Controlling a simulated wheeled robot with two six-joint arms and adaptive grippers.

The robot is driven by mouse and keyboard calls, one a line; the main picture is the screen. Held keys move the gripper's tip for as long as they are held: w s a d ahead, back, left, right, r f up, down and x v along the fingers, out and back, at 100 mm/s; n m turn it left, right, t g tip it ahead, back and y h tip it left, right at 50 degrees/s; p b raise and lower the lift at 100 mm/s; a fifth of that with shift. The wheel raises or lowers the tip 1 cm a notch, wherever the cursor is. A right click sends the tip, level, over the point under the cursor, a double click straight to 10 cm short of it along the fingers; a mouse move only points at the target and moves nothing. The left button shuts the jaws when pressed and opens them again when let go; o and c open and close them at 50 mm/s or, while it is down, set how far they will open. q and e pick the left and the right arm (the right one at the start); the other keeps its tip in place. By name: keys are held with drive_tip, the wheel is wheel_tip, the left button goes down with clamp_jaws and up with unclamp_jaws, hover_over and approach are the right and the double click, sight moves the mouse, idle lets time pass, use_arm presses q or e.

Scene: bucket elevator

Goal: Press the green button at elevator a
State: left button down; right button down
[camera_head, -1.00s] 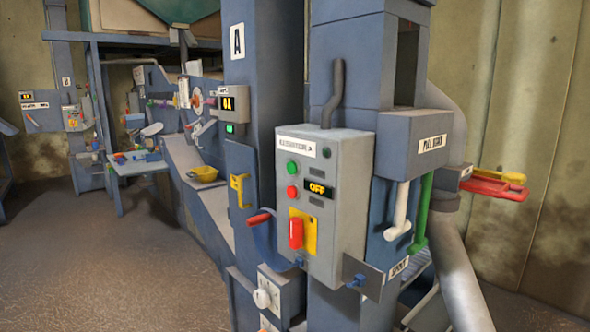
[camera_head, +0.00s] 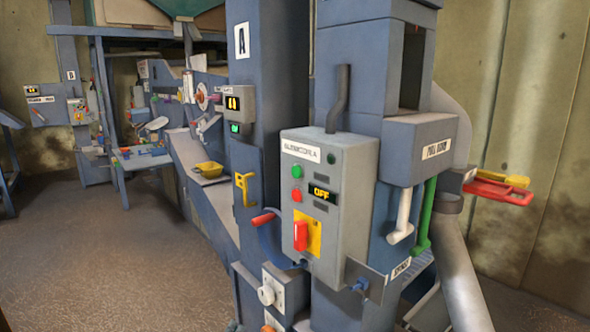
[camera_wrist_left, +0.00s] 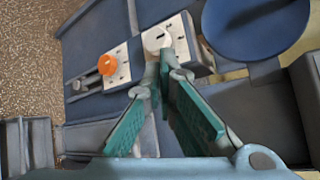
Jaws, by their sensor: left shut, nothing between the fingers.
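The green button (camera_head: 297,171) is on the front of a grey control box (camera_head: 335,215) labelled for the elevator. A red button (camera_head: 296,195) is just below it, beside a display (camera_head: 321,193) reading OFF. A column behind the box carries a sign "A" (camera_head: 241,41). My left gripper (camera_wrist_left: 166,62) shows in the left wrist view with its teal fingers converging at the tips, shut and empty. Its tips appear in front of a white knob (camera_wrist_left: 156,40); the green button is not seen there. No gripper can be made out in the head view.
A red switch handle (camera_head: 301,236) on a yellow plate sits low on the box. A red-handled crank (camera_head: 263,219) sticks out left of it. White (camera_head: 404,217) and green (camera_head: 427,215) levers hang at right. Open floor (camera_head: 120,270) lies at left.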

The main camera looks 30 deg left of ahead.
sight(296, 172)
use_arm(q)
drive_tip(key=w+d+r+m+t+y+p, duration=0.1)
drive_tip(key=w+r+m+t, duration=0.2)
drive_tip(key=r, duration=0.9)
drive_tip(key=w+r+m+t, duration=0.2)
drive_tip(key=r+m+t, duration=0.15)
drive_tip(key=r, duration=0.85)
drive_tip(key=s+d+r+m+t+h, duration=0.1)
drive_tip(key=r+m, duration=0.3)
drive_tip(key=r, duration=0.5)
drive_tip(key=s+d+r+m+t+p, duration=0.1)
drive_tip(key=d+r+m+t, duration=0.3)
drive_tip(key=r, duration=0.6)
drive_tip(key=shift+s+d+r+h, duration=0.15)
drive_tip(key=shift+s+d+h, duration=0.2)
drive_tip(key=shift+s, duration=0.2)
drive_tip(key=w+d, duration=0.2)
drive_tip(key=w, duration=0.6)
drive_tip(key=shift+w+d, duration=0.25)
drive_tip(key=shift+b, duration=0.3)
